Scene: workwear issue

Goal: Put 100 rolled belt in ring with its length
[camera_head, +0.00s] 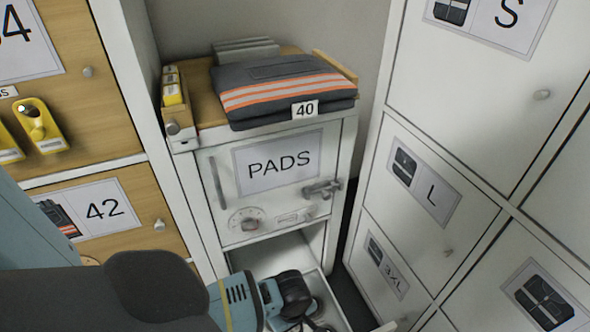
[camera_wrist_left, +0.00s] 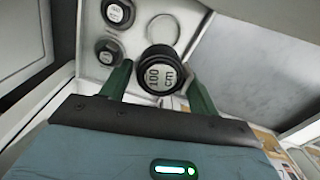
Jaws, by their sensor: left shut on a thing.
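In the left wrist view, the rolled belt (camera_wrist_left: 160,78) is black with a pale face marked "100 cm". The green fingers of my left gripper (camera_wrist_left: 158,72) are shut on it, one on each side. An empty thin ring (camera_wrist_left: 163,15) shows on the pale floor just beyond the roll, which hides its near part. In the head view, my left gripper (camera_head: 292,296) is over the open drawer (camera_head: 292,254); its fingertips and the belt are hard to make out there. My right gripper is not in view.
Two other rolled belts, an upper one (camera_wrist_left: 118,12) and a lower one (camera_wrist_left: 108,50), sit left of the ring. The PADS cabinet (camera_head: 225,190) stands above the drawer, with a folded garment (camera_head: 260,105) on top. White lockers (camera_head: 400,230) are close at right.

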